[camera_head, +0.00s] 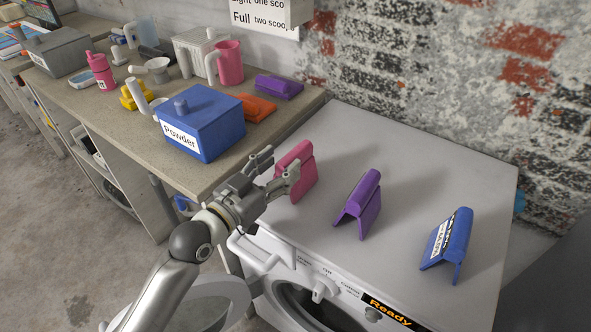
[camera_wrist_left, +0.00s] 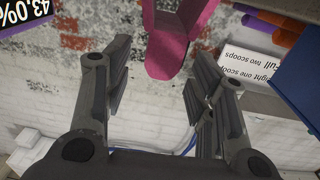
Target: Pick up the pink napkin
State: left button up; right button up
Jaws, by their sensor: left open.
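The pink napkin (camera_head: 299,172) stands folded like a tent on the left part of the white washing machine's top. My left gripper (camera_head: 277,170) is open at its left side, with the fingertips close to it. In the head view I cannot tell whether they touch it. In the left wrist view, the pink napkin (camera_wrist_left: 176,45) shows at the top, beyond the open fingers (camera_wrist_left: 158,75), with nothing held between them. My right gripper is not in view.
A purple folded piece (camera_head: 360,207) and a blue one with a label (camera_head: 449,240) stand on the washing machine (camera_head: 400,160). A blue Powder box (camera_head: 213,125), an orange cloth (camera_head: 257,108) and a purple cloth (camera_head: 279,86) are on the counter (camera_head: 120,110). A brick wall is behind.

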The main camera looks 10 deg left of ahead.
aim_at(308, 142)
pick_arm(q)
jog(key=shift+w+d, duration=0.2)
jog(key=shift+w, duration=0.3)
jog(key=x, duration=0.4)
jog(key=shift+w+f+p, duration=0.1)
jog(key=shift+w+p, duration=0.05)
jog(key=shift+p, duration=0.25)
jog(key=shift+w+d+f, duration=0.1)
jog(key=shift+w+d, duration=0.1)
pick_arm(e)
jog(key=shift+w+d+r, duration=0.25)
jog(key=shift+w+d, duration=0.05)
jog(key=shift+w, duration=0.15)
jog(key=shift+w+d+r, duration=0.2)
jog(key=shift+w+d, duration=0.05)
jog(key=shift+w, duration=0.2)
pick_arm(q)
jog(key=shift+c, duration=1.3)
grip_shut()
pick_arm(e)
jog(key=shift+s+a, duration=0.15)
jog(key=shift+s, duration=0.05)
